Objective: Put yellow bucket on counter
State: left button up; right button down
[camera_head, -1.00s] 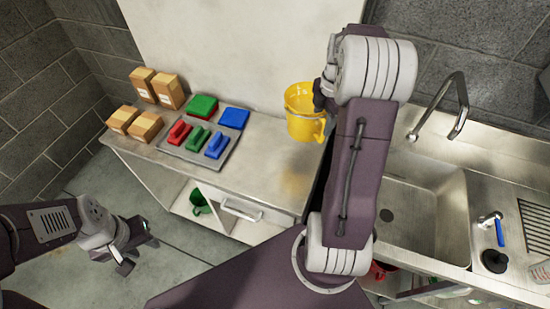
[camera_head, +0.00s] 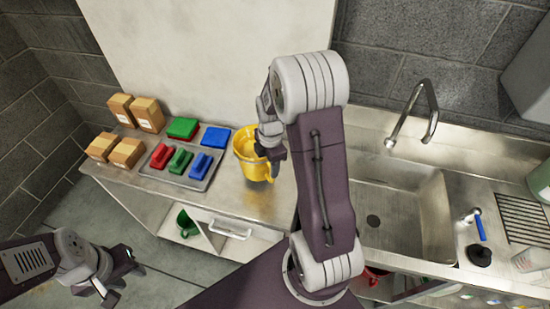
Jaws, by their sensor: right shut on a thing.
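The yellow bucket (camera_head: 247,164) is at the right end of the steel counter (camera_head: 218,205), left of the sink. It looks upright; I cannot tell whether its base touches the counter. My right gripper (camera_head: 272,160) is at the bucket's right side, shut on it, and hides part of its rim. My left gripper (camera_head: 117,285) is low at the left, away from the counter and empty, with its fingers apart.
A grey tray (camera_head: 180,182) holds red, green and blue pads. Green (camera_head: 183,128) and blue (camera_head: 214,137) pads lie behind it. Several cardboard boxes (camera_head: 126,153) stand at the left end. The sink (camera_head: 400,215) and faucet (camera_head: 415,110) are at the right. The counter's front right is bare.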

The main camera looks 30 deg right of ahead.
notch_tip(320, 180, down, 3)
jog(key=shift+f, duration=0.2)
jog(key=shift+w+f, duration=0.1)
jog(key=shift+f, duration=0.1)
jog(key=c, duration=1.1)
grip_release()
jog(key=shift+f, duration=0.15)
jog(key=o, duration=0.4)
jog(key=shift+s, duration=0.2)
